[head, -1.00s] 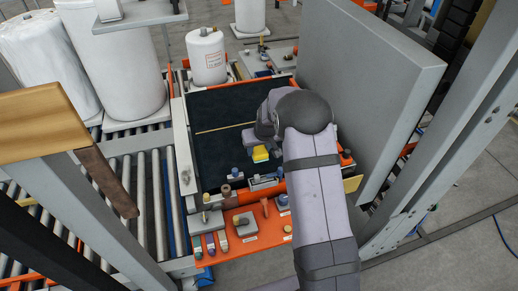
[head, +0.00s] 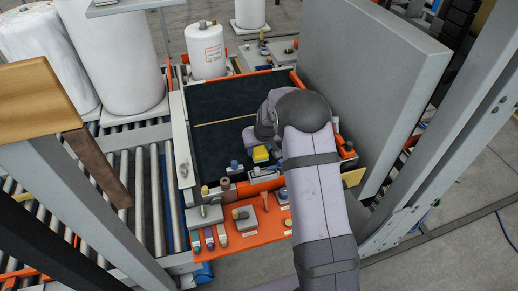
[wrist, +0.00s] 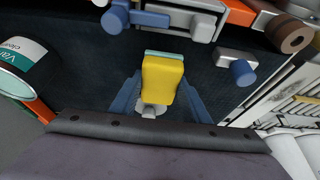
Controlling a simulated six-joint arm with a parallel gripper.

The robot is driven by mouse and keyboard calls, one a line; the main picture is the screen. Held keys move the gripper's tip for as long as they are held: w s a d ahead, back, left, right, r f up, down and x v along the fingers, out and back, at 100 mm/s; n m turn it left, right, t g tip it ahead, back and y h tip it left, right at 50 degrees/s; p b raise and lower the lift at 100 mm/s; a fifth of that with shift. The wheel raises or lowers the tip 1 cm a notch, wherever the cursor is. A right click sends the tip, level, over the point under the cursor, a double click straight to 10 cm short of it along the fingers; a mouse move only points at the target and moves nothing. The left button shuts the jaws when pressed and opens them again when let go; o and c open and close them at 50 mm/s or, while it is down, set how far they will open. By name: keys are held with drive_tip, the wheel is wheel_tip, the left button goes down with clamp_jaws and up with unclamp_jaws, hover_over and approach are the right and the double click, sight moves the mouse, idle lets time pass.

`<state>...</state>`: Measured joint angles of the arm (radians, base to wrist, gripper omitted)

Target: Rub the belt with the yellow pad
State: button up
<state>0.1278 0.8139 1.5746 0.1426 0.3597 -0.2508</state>
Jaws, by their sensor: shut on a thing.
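The yellow pad (head: 260,154) is a small block near the front right of the dark belt (head: 215,140). In the wrist view the pad (wrist: 161,80) shows its yellow side and a pale teal strip along its far edge. My gripper (head: 251,143) is shut on the pad. In the wrist view my blue gripper fingers (wrist: 160,98) stand on either side of it, with a grey piece between them. The belt (wrist: 90,72) fills the ground behind the pad. I cannot tell whether the pad touches the belt.
A front rail with knobs and clamps (head: 262,175) lies close to the pad. An orange shelf (head: 250,237) with small parts sits before it. A tall grey panel (head: 365,75) stands at the right, and rollers (head: 140,200) at the left. The belt's left part is clear.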

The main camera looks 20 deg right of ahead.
drive_tip(key=shift+f+b, duration=0.65)
drive_tip(key=shift+f, duration=0.1)
idle(0.5)
drive_tip(key=shift+a, duration=0.1)
drive_tip(key=shift+a+r+p, duration=0.15)
drive_tip(key=shift+a+p, duration=0.25)
drive_tip(key=shift+a, duration=0.55)
drive_tip(key=shift+o, duration=0.5)
drive_tip(key=shift+c, duration=0.5)
drive_tip(key=shift+d, duration=0.1)
drive_tip(key=shift+d+f+b, duration=0.2)
drive_tip(key=shift+d+b, duration=0.35)
drive_tip(key=shift+d, duration=0.9)
